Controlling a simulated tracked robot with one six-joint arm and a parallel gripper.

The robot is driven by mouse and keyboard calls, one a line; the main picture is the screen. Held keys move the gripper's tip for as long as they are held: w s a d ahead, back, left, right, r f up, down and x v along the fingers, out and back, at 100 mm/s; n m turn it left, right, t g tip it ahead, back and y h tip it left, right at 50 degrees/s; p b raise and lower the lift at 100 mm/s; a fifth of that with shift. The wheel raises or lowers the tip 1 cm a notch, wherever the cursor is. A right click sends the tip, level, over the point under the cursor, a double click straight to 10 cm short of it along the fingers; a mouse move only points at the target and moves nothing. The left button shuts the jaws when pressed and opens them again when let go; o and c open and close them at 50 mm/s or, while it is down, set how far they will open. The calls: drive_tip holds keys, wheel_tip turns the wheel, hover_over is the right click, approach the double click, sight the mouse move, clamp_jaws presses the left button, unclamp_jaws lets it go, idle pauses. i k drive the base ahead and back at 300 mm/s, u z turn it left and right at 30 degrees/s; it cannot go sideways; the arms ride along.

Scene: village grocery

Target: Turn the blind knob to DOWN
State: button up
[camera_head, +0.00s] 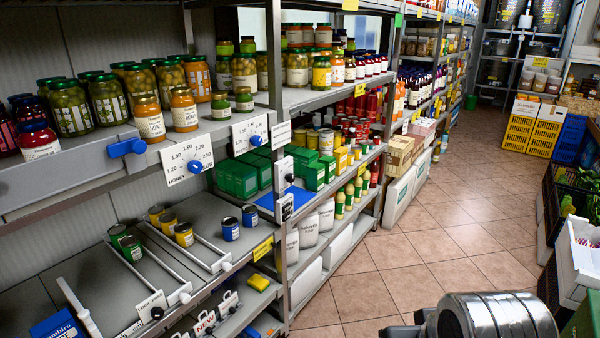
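Several knobs show on the shelf rack at the left, and I cannot read DOWN on any of them. A blue knob (127,147) sits on a grey rail at the upper shelf's front edge. A blue dial knob (195,166) is on a white card with price numbers and the word HONEY. Another blue dial knob (256,140) is on a similar card to its right. A small dark knob (290,178) is on a white plate on the rack post. Which one is the blind knob, I cannot tell. My gripper is not in view.
Glass jars (72,107) crowd the upper shelf behind the knobs. The lower shelf (95,290) has white sliding rails and a few small tins. A shiny metal cylinder (490,318) fills the bottom right. The tiled aisle floor (405,235) is clear.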

sight(290, 178)
drive_tip(key=u, duration=0.1)
drive_tip(key=i, duration=0.85)
drive_tip(key=u, duration=0.75)
drive_tip(key=i, duration=0.7)
drive_tip(key=u, duration=0.35)
